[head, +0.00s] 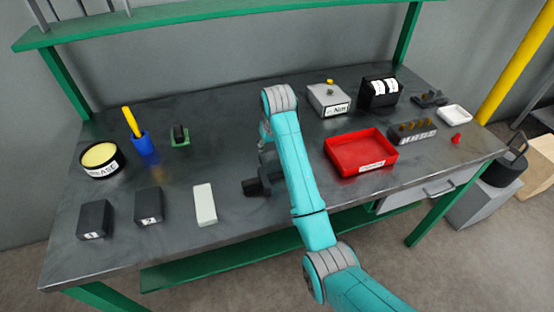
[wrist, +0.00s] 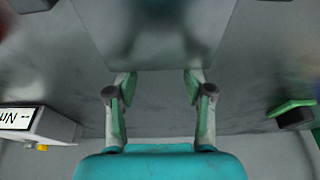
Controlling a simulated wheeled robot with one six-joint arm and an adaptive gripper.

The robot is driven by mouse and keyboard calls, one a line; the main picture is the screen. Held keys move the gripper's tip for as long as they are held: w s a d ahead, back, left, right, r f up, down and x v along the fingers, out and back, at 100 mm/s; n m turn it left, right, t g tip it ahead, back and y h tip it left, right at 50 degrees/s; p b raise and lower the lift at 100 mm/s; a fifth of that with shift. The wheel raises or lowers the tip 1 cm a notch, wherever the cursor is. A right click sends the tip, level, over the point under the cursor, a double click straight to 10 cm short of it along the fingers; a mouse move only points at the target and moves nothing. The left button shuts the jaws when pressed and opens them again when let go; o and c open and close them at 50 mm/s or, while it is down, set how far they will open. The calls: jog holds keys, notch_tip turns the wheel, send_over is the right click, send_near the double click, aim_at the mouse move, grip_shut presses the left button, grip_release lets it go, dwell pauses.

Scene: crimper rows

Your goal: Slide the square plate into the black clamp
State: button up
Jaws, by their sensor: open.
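A dark grey, straight-edged flat shape (wrist: 155,35), which looks like the square plate, spreads beyond my fingertips in the wrist view. I cannot tell its height or whether it touches them. My gripper (wrist: 156,78) is open, one finger on each side of a bare gap. In the head view my arm hides most of the gripper and I cannot make out the plate. A black device (head: 253,187), possibly the black clamp, stands on the bench at my arm's left side, partly hidden by the arm.
The dark bench (head: 225,225) holds black blocks (head: 95,220) (head: 148,206), a pale block (head: 205,204), a blue cup (head: 143,145) and a green-based black piece (head: 180,136) at left. A red tray (head: 340,166), a labelled box (head: 325,98) and a black box (head: 381,92) stand at right.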

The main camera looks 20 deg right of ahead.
jog(key=shift+s, duration=3.05)
